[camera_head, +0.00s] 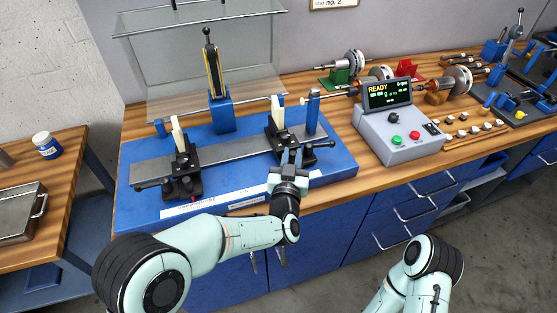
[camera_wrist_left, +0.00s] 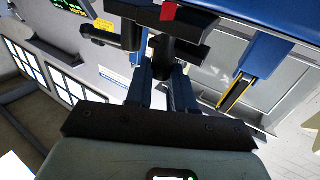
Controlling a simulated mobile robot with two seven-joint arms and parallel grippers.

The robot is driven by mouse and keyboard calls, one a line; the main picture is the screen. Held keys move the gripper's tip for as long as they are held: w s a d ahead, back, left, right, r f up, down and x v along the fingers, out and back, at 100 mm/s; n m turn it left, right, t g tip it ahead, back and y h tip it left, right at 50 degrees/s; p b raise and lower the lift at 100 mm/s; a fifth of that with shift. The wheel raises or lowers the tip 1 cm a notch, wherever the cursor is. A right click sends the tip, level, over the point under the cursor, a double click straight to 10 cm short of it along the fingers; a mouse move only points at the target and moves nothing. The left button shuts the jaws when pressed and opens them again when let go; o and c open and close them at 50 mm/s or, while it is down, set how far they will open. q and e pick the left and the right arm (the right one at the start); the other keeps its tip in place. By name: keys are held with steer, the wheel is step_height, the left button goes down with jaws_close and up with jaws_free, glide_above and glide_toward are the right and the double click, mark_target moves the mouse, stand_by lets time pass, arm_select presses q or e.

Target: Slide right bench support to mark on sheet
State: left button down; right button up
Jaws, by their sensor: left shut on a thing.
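The right bench support (camera_head: 279,141) is a black block with a pale upright plate and a side lever. It stands on the grey rail (camera_head: 228,152) of the blue balancing bench (camera_head: 140,211). My left gripper (camera_head: 290,162) is shut on its front; the wrist view shows the fingers (camera_wrist_left: 160,85) against the black support body (camera_wrist_left: 175,52). The left bench support (camera_head: 182,172), of similar shape, stands apart on the rail. A white printed strip (camera_head: 195,210) lies along the bench's front edge; its marks are too small to read. My right gripper is out of view.
A grey control box (camera_head: 400,135) with a lit screen stands right of the bench. A blue post (camera_head: 313,110) rises near the right support. A clear guard (camera_head: 205,60) stands behind. Rotors (camera_head: 460,80) and small parts lie farther right. A jar (camera_head: 46,145) is on the left table.

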arm_select(q)
steer(key=shift+w+d, duration=0.1)
steer(key=shift+d, duration=0.25)
steer(key=c, duration=1.3)
jaws_free()
steer(key=shift+o, duration=0.2)
steer(key=shift+a, duration=0.1)
steer(key=s+a+b, duration=0.1)
steer(key=s+a, duration=0.1)
steer(key=s, duration=1.1)
steer(key=shift+s, duration=0.15)
